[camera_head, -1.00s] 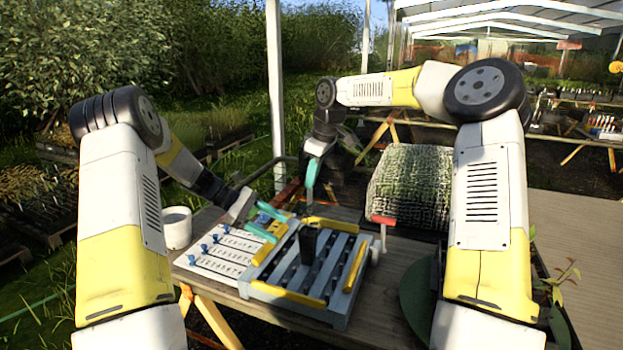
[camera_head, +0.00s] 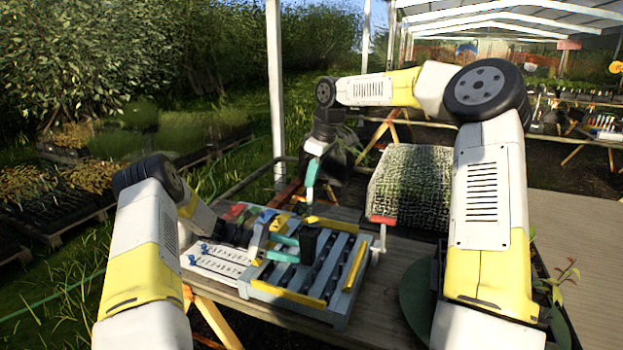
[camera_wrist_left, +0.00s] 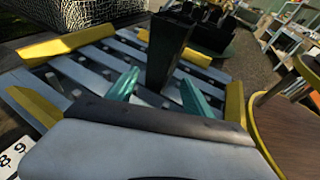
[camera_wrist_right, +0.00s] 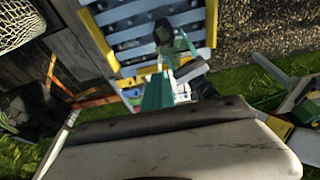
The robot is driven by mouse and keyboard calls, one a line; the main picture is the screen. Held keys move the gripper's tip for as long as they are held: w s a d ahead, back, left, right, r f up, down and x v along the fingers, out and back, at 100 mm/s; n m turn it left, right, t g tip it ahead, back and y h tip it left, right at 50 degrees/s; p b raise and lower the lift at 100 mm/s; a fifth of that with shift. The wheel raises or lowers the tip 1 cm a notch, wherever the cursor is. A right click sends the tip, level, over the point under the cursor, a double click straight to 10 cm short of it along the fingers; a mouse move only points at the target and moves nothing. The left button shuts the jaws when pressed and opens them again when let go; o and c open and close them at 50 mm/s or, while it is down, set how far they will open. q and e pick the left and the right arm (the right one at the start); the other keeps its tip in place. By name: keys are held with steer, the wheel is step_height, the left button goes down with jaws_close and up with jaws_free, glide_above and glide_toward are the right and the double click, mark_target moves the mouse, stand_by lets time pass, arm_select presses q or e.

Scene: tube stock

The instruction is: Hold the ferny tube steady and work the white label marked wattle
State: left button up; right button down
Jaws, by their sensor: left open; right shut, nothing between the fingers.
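A black square tube (camera_head: 308,245) stands upright in the grey-blue slatted rack (camera_head: 262,290) on the bench. It shows large in the left wrist view (camera_wrist_left: 168,52); no fern is clear. My left gripper (camera_head: 284,249) is open, its teal fingers just left of the tube in the head view. In the left wrist view its fingers (camera_wrist_left: 160,92) are apart, with the tube beyond and between them. My right gripper (camera_head: 311,178) is shut and empty, raised above the bench's back edge, apart from the tube. I cannot make out a white label marked wattle.
White lettered boards (camera_head: 215,265) with blue pegs lie left of the rack, partly hidden by my left arm. Yellow bars (camera_head: 355,267) edge the rack.

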mark_target(305, 253)
arm_select(q)
steer(key=shift+x, duration=2.3)
steer(key=c, duration=0.7)
